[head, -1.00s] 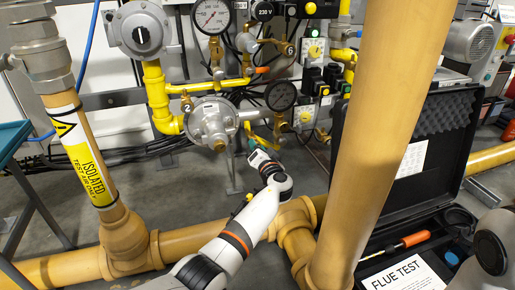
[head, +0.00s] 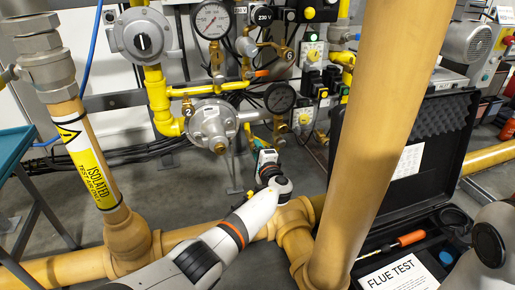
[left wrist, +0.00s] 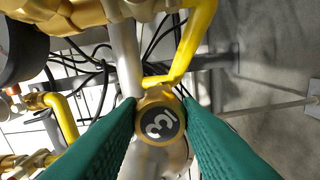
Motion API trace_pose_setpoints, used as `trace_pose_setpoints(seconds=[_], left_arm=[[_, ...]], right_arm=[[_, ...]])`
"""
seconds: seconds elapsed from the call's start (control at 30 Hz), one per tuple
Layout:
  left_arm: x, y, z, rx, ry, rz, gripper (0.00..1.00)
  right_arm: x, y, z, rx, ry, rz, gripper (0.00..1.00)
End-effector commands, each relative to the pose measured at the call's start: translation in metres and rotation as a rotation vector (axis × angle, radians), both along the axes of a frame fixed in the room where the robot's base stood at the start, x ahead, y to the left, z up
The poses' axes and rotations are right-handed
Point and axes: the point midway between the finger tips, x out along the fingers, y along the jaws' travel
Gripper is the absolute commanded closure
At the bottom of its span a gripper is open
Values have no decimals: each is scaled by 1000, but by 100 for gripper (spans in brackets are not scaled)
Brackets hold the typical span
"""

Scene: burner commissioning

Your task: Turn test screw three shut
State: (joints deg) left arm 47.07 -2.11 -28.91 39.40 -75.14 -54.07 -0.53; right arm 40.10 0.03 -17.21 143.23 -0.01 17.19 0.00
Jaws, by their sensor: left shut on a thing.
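Test screw three (left wrist: 160,123) is a brass fitting with a dark round face marked 3, in the middle of the left wrist view. The green fingers of my left gripper (left wrist: 161,117) lie on both sides of it and are shut on it. The 3 looks turned on its side in this view. In the head view my left gripper (head: 258,146) reaches in below the dark gauge, right of the grey regulator (head: 212,125); the screw is mostly hidden there. My right gripper is not in view.
A brass test point marked 2 (head: 187,108) and another marked 6 (head: 289,55) are close by. The dark gauge (head: 280,97) hangs just above my gripper. A thick tan pipe (head: 375,130) stands to the right, before the open black case (head: 440,140).

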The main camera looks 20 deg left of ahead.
Motion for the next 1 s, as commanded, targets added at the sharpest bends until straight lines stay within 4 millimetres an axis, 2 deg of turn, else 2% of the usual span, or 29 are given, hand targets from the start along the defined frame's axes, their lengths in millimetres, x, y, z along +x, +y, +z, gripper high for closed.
trace_pose_setpoints(seconds=[0.5,1.0], left_arm=[[1,0,2,376,252,-5,91],[1,0,0,535,359,-5,91]], right_arm=[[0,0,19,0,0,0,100],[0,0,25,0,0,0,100]])
